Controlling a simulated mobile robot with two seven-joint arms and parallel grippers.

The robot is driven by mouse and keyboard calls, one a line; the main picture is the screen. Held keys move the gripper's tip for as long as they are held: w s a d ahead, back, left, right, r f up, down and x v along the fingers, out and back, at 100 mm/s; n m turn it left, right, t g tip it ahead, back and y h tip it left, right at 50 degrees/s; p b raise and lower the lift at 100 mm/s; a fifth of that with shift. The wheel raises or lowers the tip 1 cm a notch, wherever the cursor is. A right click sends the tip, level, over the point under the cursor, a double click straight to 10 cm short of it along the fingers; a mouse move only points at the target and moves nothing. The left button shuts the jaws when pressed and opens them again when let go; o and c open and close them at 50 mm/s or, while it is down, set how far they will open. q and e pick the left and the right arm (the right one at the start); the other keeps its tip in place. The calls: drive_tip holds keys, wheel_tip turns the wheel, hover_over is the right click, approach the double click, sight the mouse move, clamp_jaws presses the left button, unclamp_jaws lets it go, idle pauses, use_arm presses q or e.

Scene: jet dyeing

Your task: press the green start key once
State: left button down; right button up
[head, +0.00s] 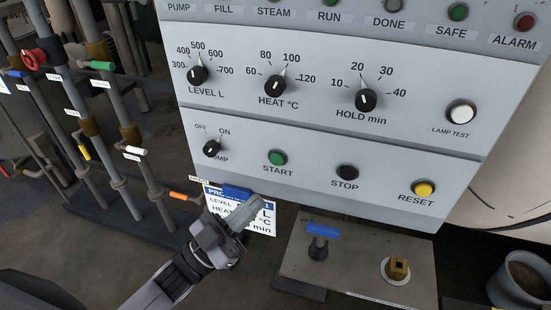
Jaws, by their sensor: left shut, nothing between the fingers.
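The green start key (277,158) sits on the lower part of the grey control panel (320,185), above the label START. A black stop key (347,172) and a yellow reset key (424,189) are to its right. My left gripper (252,210) is shut and empty. It is below and left of the start key, in front of a white card (262,226) with blue heading, and covers part of its text. It appears apart from the start key. My right gripper is not in view.
Three dials, such as the heat dial (275,86), and a white lamp test key (461,113) are higher on the panel. Pipes with coloured valve handles (103,66) stand at left. A metal shelf (350,262) with a blue-handled valve (320,240) is below. A bucket (522,278) stands at lower right.

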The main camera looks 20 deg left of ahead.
use_arm(q)
drive_tip(key=b, duration=0.4)
approach(277, 159)
drive_tip(key=w+d+r, duration=0.2)
drive_tip(key=d+r, duration=0.2)
drive_tip(key=d, duration=0.1)
drive_tip(key=shift+w+a+f, duration=0.2)
drive_tip(key=shift+a, duration=0.05)
idle(0.5)
idle(1.0)
drive_tip(key=shift+w, duration=0.1)
drive_tip(key=shift+w, duration=0.3)
